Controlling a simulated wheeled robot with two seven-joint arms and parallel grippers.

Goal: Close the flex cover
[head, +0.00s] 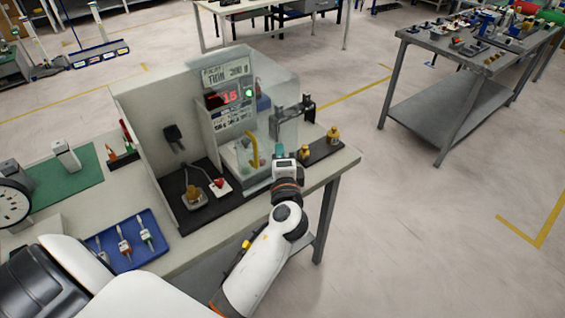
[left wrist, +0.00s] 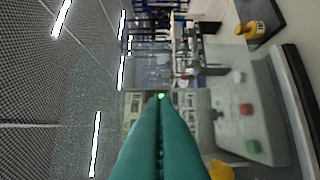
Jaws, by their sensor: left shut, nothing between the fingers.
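The flex cover appears to be the clear, see-through panel (head: 284,92) on the front and right of the bench machine (head: 228,95). A yellow curved handle (head: 254,150) shows at its lower front; I cannot tell how far the cover stands open. My left gripper (head: 280,150) is just right of the handle, its teal fingers shut and empty. In the left wrist view the shut teal fingers (left wrist: 160,105) point toward the machine's lit green lamp (left wrist: 161,97), and a yellow piece (left wrist: 222,170) shows low beside them. Contact with the cover cannot be told. My right gripper is not in view.
The machine stands on a light bench (head: 340,160). A dark strip with brass-coloured pieces (head: 332,135) lies at its right. A blue tray (head: 135,240) of tools and a green mat (head: 75,185) lie left. Another table (head: 430,45) stands back right, with open floor between.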

